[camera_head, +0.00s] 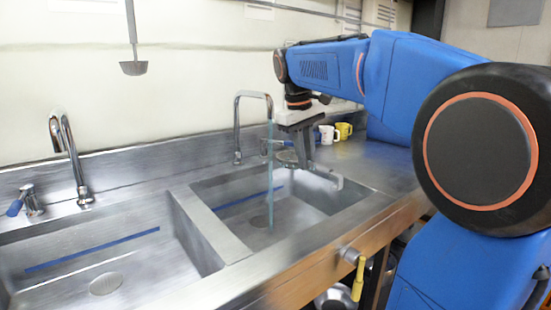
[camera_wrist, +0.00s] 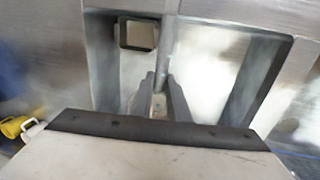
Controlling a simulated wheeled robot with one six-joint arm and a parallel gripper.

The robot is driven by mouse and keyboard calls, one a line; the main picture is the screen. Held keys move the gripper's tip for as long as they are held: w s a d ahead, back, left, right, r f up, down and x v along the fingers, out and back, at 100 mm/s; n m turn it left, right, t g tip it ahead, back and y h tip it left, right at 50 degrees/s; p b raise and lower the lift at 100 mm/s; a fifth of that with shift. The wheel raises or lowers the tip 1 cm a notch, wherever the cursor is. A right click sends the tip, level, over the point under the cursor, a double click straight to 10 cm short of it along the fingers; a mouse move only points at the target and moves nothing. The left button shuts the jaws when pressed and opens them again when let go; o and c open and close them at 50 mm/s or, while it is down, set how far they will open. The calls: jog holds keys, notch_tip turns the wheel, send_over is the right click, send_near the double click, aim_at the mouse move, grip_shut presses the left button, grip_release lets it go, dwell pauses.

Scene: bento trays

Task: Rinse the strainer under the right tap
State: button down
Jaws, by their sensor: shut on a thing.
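The right tap (camera_head: 238,125) arches over the right basin. A thin bluish stream (camera_head: 270,190) falls from its spout into that basin. My gripper (camera_head: 309,166) is over the right basin, right of the stream, with its fingers pointing down. It is shut on the strainer (camera_head: 287,157), whose dark head appears just right of the stream. I cannot tell whether the water touches it.
A left tap (camera_head: 66,150) stands over the left basin (camera_head: 160,265), with a blue-handled lever (camera_head: 22,203) beside it. A white mug (camera_head: 327,134) and a yellow mug (camera_head: 344,130) stand behind on the counter. A ladle (camera_head: 133,67) hangs on the wall. A yellow-handled valve (camera_head: 357,275) projects in front.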

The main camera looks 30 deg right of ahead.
jog(key=shift+s+r, duration=0.1)
jog(key=shift+s, duration=0.05)
jog(key=shift+s+d+r, duration=0.25)
jog(key=shift+s+r, duration=0.7)
jog(key=shift+s, duration=0.25)
jog(key=shift+s+d+r, duration=0.2)
jog(key=shift+s+r, duration=0.75)
jog(key=shift+s, duration=0.2)
